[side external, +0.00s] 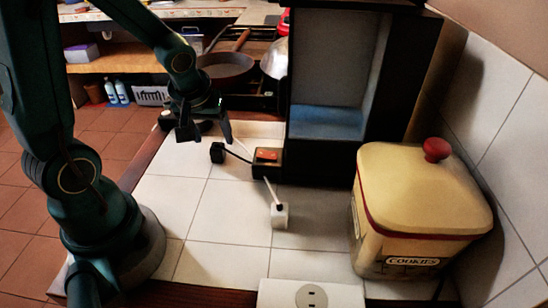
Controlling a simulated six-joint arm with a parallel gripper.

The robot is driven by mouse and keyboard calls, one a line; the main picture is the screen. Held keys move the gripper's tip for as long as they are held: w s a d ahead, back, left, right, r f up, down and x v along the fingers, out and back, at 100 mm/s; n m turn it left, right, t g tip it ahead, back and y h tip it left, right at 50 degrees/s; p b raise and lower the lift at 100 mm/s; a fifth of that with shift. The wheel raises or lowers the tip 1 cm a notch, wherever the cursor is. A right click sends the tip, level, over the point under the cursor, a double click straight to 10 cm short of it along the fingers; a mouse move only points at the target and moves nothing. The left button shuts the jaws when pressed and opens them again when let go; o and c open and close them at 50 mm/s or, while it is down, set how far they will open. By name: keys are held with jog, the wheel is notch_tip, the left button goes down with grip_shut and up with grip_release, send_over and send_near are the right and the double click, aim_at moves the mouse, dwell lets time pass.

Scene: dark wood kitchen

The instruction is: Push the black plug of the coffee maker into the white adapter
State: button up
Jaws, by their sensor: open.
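The black plug (217,153) lies on the white tiled counter, left of the coffee maker (349,100). A dark cord runs from the plug toward the coffee maker's base. The white adapter (280,216), a small block with a dark spot near its top, stands on the tiles in front of the coffee maker. A pale cord leads from it back toward the base. My gripper (207,136) is open and empty, with its fingers spread just above and behind the plug. It appears apart from the plug; the exact height is hard to tell.
A yellow cookie jar (415,205) with a red knob stands at the right by the tiled wall. A white wall socket (312,296) is at the front edge. A pan (225,67) sits on the stove behind. Tiles left of the adapter are clear.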

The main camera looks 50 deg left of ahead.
aim_at(217, 146)
jog(key=shift+f, duration=0.1)
jog(key=shift+x, duration=2.45)
grip_shut()
